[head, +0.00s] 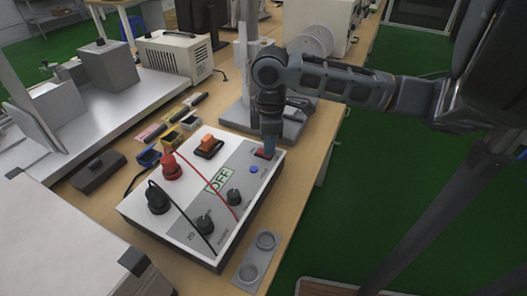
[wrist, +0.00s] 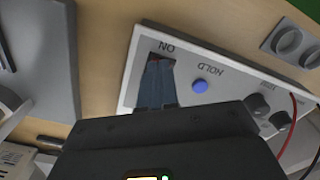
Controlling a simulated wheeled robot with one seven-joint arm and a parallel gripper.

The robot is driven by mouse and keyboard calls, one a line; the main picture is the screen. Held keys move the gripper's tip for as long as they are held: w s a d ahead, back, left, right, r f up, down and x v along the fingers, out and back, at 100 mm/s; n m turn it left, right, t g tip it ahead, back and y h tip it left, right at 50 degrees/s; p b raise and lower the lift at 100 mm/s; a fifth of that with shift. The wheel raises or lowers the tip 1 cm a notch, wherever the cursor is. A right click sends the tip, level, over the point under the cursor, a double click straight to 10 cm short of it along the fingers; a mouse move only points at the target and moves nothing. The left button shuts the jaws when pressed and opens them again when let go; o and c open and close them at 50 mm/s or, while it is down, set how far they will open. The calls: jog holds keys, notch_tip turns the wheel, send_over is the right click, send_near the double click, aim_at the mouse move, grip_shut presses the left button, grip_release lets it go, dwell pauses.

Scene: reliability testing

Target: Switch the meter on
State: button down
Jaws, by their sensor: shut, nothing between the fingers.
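The meter (head: 205,215) is a white box with a grey panel, lying on the wooden bench in the head view.
An orange-topped switch (head: 208,145) stands on the meter's far side. A small grey holder with two round cups (head: 257,262) lies to the right of the meter. A grey stand base (head: 240,117) is just behind my gripper. Green floor (head: 400,190) is open at right.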

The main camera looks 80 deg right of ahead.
jog(key=shift+r+p, duration=2.9)
jog(key=shift+r, duration=0.6)
